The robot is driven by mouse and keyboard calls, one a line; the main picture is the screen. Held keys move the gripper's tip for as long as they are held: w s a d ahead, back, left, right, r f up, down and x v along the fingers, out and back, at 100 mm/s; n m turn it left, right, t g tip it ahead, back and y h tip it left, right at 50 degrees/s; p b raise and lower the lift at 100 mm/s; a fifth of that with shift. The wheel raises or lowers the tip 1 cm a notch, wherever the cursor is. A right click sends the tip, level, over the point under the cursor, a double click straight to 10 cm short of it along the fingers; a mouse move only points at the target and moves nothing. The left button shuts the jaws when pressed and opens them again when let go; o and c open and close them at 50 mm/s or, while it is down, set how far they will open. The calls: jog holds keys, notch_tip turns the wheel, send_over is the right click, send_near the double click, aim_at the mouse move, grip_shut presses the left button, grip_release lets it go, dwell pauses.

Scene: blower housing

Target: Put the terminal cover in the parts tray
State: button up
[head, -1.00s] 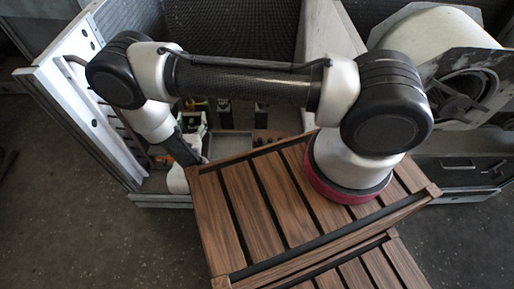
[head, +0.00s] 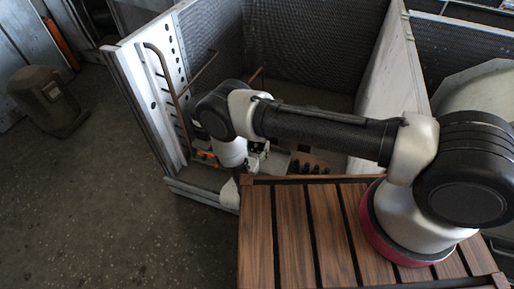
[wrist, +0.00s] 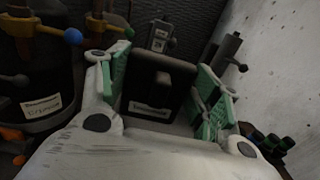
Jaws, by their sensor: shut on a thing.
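My gripper (wrist: 163,92) shows in the wrist view, with green pads on both fingers. It is shut on a black, box-shaped part with a pale label, which I take to be the terminal cover (wrist: 158,82). The cover's lower edge is partly hidden by the gripper body. In the head view my arm reaches left into the housing, and its wrist hides the gripper and cover. I cannot clearly make out the parts tray; a pale grey surface (wrist: 150,124) shows below the cover in the wrist view, but I cannot tell whether it is the tray.
A dark cylinder with a label (wrist: 42,105) and a blue-knobbed lever (wrist: 73,36) stand left of the gripper. A pale wall (wrist: 285,70) rises on the right. Several black knobs (head: 310,167) sit inside the housing. A slatted wooden platform (head: 300,225) lies in front.

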jog(key=shift+f, duration=0.3)
jog(key=shift+f, duration=0.15)
jog(key=shift+f, duration=0.4)
jog(key=o, duration=1)
